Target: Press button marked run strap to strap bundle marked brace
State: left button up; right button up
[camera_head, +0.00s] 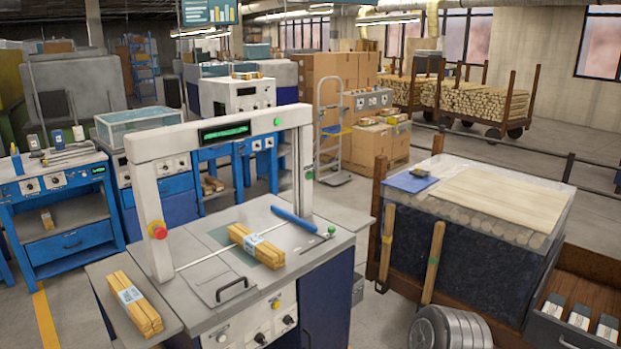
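A strapping machine with a pale arch (215,134) stands in front of me. A bundle of wooden sticks with a white label (257,246) lies on its top under the arch. A second labelled bundle (136,304) lies on the side shelf at the left. The labels are too small to read, so I cannot tell which is marked brace. A green button (331,230) is on the top at the right. A front panel (255,327) carries knobs and small buttons; no run strap marking is readable. Neither of my grippers is in view.
A red stop button on yellow (157,231) is on the arch's left post. A blue bar (295,219) lies on the right of the top. A lidded bin with boards (490,200) stands at right, with a grey roll (450,328) before it.

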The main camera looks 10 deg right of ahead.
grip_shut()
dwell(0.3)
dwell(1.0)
